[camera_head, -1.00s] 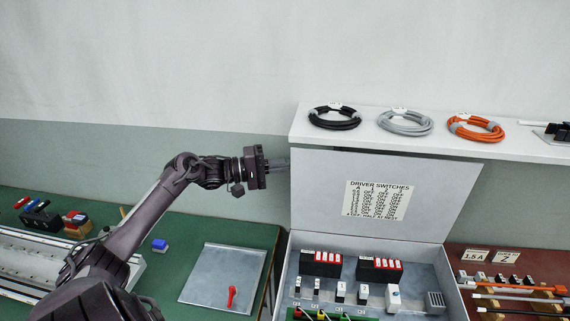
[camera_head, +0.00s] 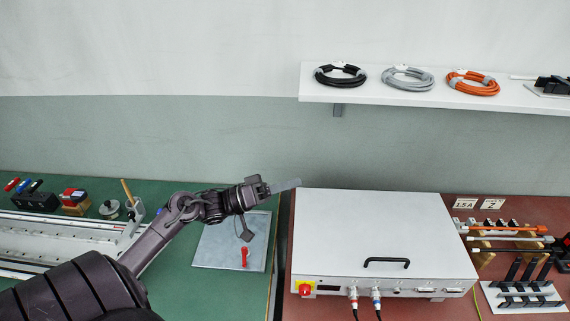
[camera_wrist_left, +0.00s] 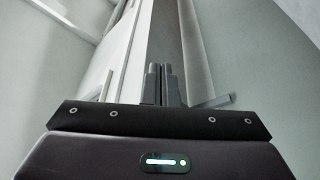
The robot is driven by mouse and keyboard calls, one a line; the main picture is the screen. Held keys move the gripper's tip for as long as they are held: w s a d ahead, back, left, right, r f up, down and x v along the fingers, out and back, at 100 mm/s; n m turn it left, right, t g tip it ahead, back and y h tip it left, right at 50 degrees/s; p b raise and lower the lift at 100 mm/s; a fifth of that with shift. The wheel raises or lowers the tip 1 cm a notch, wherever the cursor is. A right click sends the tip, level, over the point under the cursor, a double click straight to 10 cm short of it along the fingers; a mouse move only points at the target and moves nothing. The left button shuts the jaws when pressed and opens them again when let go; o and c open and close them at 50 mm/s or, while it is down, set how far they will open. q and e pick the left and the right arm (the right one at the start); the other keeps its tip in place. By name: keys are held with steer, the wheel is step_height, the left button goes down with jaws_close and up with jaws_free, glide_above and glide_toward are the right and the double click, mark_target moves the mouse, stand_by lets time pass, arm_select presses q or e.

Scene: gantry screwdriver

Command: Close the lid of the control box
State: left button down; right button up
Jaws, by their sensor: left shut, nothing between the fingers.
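The control box (camera_head: 388,289) stands on the red-brown bench. Its white lid (camera_head: 375,232) lies flat over the top, with a black handle (camera_head: 386,262) near the front edge, and the inside is hidden. My left gripper (camera_head: 284,186) is at the lid's back left corner in the head view, shut and empty; whether it touches the lid I cannot tell. In the left wrist view its two fingers (camera_wrist_left: 161,85) are side by side. My right gripper is out of view.
A white shelf (camera_head: 430,101) with several cable coils is on the wall above. A metal plate with a red switch (camera_head: 244,257) lies on the green bench at left. A cable rack (camera_head: 510,240) and a black connector stand (camera_head: 525,295) are right of the box.

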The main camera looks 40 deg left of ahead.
arm_select(q)
steer(key=s+d+f+m+h+b, duration=0.1)
steer(key=s+d+f+m+b, duration=0.1)
steer(key=f, duration=0.4)
steer(key=s+d+f+m+g+h+b, duration=0.1)
steer(key=s+f+m+b, duration=0.2)
steer(key=f+m+b, duration=0.2)
step_height(320, 180, down, 3)
steer(key=shift+s+d+r+m+h+b, duration=0.2)
steer(key=shift+s+d+m+h+b, duration=0.15)
steer(key=shift+b, duration=0.75)
